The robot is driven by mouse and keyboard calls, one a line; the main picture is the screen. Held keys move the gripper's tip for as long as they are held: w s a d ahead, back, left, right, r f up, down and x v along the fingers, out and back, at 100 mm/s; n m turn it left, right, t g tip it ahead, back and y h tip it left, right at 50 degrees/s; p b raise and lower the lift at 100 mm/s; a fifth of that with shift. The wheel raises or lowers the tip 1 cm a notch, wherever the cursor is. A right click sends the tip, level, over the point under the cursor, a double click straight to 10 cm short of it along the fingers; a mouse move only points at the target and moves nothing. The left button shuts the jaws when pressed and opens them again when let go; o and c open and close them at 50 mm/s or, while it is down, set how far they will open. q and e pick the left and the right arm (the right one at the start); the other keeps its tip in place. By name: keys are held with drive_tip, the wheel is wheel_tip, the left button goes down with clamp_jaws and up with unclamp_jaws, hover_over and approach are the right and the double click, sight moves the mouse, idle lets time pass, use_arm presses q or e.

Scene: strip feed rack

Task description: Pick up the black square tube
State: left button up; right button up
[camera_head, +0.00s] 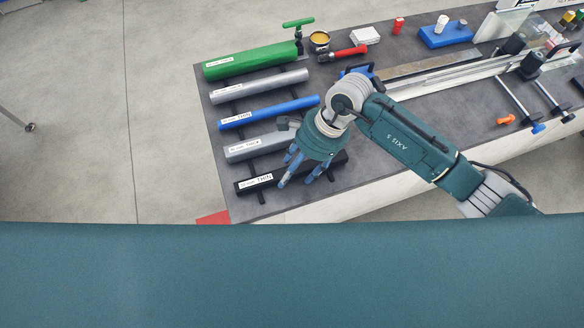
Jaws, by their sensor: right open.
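The black square tube (255,183) lies on the rack at the near left end of the bench, the nearest of several tubes. It carries a white label reading THIN. My right gripper (302,180) is over its right half, fingers open and pointing down. The fingers hide part of the tube, and its right end shows past them. I cannot tell whether the fingers touch the tube. My left gripper is not in view.
Grey (252,149), blue (262,113), silver (257,87) and green (247,62) tubes lie parallel behind the black one. A red-handled tool (345,53) and a blue tray (446,36) stand farther back. Clear floor lies left of the bench (234,208).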

drive_tip(key=shift+c, duration=0.5)
drive_tip(key=c, duration=1.3)
clamp_jaws()
drive_tip(key=shift+r, duration=0.15)
